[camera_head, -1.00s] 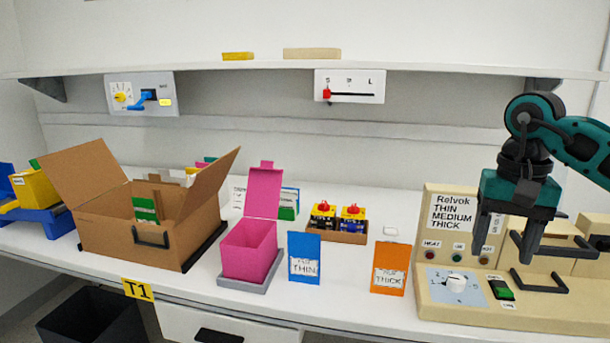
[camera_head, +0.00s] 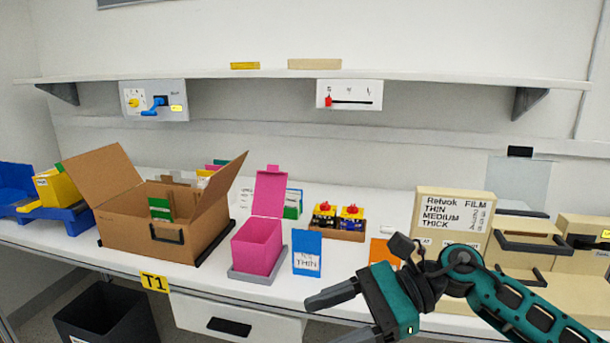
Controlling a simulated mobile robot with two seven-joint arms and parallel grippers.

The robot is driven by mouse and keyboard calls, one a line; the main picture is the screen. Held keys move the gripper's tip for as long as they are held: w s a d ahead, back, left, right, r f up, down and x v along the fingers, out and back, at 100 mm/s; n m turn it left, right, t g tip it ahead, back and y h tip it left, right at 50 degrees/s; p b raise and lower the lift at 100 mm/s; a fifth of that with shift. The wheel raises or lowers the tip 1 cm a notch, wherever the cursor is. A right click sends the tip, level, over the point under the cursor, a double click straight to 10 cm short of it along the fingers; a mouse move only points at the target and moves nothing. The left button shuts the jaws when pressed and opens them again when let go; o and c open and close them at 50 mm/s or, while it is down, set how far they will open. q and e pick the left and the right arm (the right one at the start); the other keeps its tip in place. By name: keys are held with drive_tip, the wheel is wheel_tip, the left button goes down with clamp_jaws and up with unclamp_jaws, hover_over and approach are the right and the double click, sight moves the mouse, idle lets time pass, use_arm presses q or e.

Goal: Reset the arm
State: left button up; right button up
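My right gripper (camera_head: 345,312) is in the lower middle right, in front of the table edge. Its two dark fingers point left, stand apart and hold nothing. Its teal arm (camera_head: 535,315) comes in from the lower right. My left gripper is not in view.
An open cardboard box (camera_head: 140,228), a pink bin (camera_head: 258,246) and a blue card (camera_head: 307,254) stand on the white table (camera_head: 350,277). A shelf (camera_head: 240,76) runs above, with panels under it. A black bin (camera_head: 105,320) stands below left.

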drive_tip(key=s+d+f+n+t+h+p, duration=0.1)
drive_tip(key=d+f+n+t+h+p, duration=0.1)
drive_tip(key=d+f+n+t+h, duration=0.6)
drive_tip(key=s+d+f+n+t+h+p, duration=0.25)
drive_tip(key=f+n+t, duration=0.35)
drive_tip(key=n+t, duration=0.65)
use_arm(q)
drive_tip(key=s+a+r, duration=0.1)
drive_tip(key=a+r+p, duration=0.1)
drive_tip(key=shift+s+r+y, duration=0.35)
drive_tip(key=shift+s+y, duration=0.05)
use_arm(e)
drive_tip(key=s+d+f+m+g+h, duration=0.2)
drive_tip(key=s+d+f+m+g, duration=0.1)
drive_tip(key=s+f+g, duration=0.4)
drive_tip(key=shift+s+d+f+m, duration=0.35)
drive_tip(key=shift+s+f+m, duration=0.35)
drive_tip(key=shift+m, duration=0.05)
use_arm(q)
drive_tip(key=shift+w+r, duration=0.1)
